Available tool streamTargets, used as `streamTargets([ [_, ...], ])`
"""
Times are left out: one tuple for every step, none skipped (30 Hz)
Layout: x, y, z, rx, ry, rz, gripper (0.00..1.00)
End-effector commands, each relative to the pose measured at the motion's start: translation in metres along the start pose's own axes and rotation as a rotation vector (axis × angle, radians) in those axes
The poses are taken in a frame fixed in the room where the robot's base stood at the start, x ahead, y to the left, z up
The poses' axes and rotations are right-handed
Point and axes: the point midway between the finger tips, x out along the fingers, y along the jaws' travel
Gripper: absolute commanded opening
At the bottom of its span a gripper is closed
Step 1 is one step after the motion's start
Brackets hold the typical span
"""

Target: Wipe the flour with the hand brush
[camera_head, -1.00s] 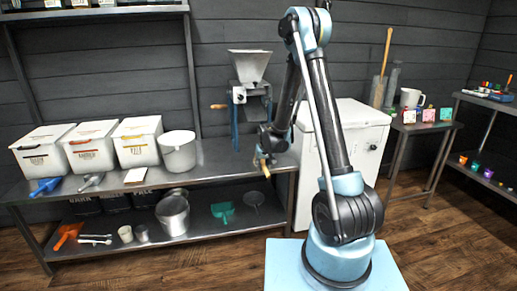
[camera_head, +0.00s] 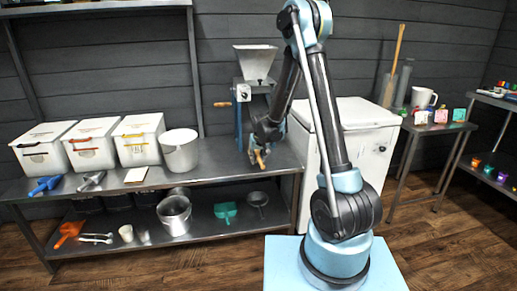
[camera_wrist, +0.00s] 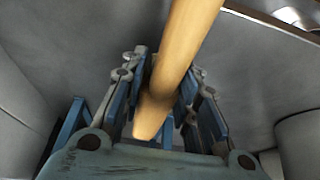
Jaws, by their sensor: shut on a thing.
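My gripper (camera_wrist: 160,110) is shut on a wooden handle (camera_wrist: 180,60), likely that of the hand brush. In the wrist view the pale handle runs from the top edge down between the blue finger pads. In the head view the handle (camera_head: 260,159) shows as a small tan piece at my gripper, over the right part of the steel counter, in front of the mill. The bristles are not distinguishable. I cannot make out any flour in either view.
A grain mill (camera_head: 255,65) stands at the back of the steel counter (camera_head: 222,163). White bins (camera_head: 90,143) and a bucket (camera_head: 180,152) stand to the left. A white chest (camera_head: 362,140) is just right of the counter. The counter between bucket and mill looks clear.

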Motion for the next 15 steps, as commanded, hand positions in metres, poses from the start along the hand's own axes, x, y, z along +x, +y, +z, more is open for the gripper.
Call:
streamTargets([
  [-0.004, 0.005, -0.003, 0.006, 0.0, 0.003, 0.0],
  [-0.007, 0.007, -0.004, 0.008, 0.0, 0.004, 0.0],
  [-0.01, 0.01, -0.005, 0.011, 0.0, 0.005, 0.0],
  [-0.013, 0.011, -0.006, 0.012, 0.0, 0.005, 0.0],
  [-0.015, 0.012, -0.007, 0.013, 0.0, 0.006, 0.0],
  [-0.018, 0.013, -0.009, 0.014, 0.0, 0.006, 0.0],
  [-0.021, 0.014, -0.01, 0.014, 0.0, 0.006, 0.0],
  [-0.023, 0.015, -0.011, 0.015, 0.0, 0.007, 0.0],
  [-0.027, 0.015, -0.012, 0.016, 0.0, 0.007, 0.0],
  [-0.029, 0.016, -0.013, 0.017, 0.0, 0.007, 0.0],
  [-0.032, 0.016, -0.014, 0.017, 0.0, 0.008, 0.0],
  [-0.035, 0.017, -0.016, 0.018, 0.0, 0.008, 0.0],
  [-0.037, 0.017, -0.017, 0.018, 0.0, 0.008, 0.0],
  [-0.04, 0.017, -0.017, 0.018, 0.0, 0.008, 0.0],
  [-0.043, 0.018, -0.019, 0.019, 0.0, 0.008, 0.0],
])
